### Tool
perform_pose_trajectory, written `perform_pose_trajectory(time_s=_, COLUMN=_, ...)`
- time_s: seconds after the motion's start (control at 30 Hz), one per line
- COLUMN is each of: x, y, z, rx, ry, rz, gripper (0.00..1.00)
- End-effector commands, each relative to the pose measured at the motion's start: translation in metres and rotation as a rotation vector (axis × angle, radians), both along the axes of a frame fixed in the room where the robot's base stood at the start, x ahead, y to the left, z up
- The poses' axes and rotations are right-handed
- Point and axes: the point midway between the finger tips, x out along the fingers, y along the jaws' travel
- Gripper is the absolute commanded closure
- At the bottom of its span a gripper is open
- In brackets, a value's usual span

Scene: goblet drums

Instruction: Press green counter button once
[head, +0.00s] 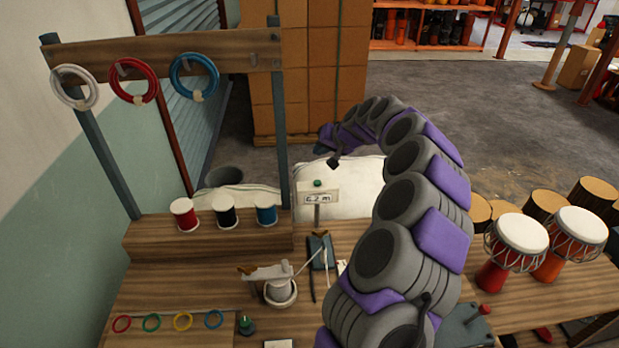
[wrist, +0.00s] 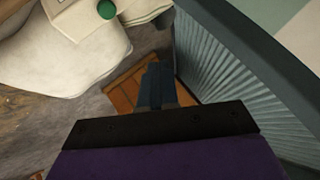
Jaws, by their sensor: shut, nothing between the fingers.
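A small white counter (head: 318,197) with a "6.2 m" readout stands on a post at the back of the wooden bench. Its green button (head: 318,183) is on top. In the wrist view the green button (wrist: 106,9) shows at the top left edge, on the pale counter box. My gripper (head: 333,162) is above and slightly right of the button in the head view, apart from it. In the wrist view my gripper (wrist: 158,75) is shut and empty, its fingers together, with the button off to their upper left.
A rack with white, red and blue rings (head: 134,80) stands at left, above several thread spools (head: 224,215). A winding device (head: 280,288) and a green-topped piece (head: 246,325) sit on the bench. Goblet drums (head: 515,245) stand at right. Pale sacks (head: 352,185) lie behind the counter.

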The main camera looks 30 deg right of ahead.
Motion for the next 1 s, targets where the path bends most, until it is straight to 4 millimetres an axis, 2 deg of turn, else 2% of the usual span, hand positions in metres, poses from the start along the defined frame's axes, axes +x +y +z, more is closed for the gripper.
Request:
perform_pose_trajectory(time_s=0.57, x=0.001, y=-0.009, z=-0.006, rx=0.001, ry=-0.001, rz=-0.009, gripper=1.0)
perform_pose_trajectory(time_s=0.77, x=0.001, y=-0.008, z=-0.021, rx=0.001, ry=0.0, rz=-0.009, gripper=1.0)
perform_pose_trajectory(time_s=1.0, x=0.0, y=-0.006, z=-0.051, rx=0.003, ry=0.002, rz=-0.008, gripper=1.0)
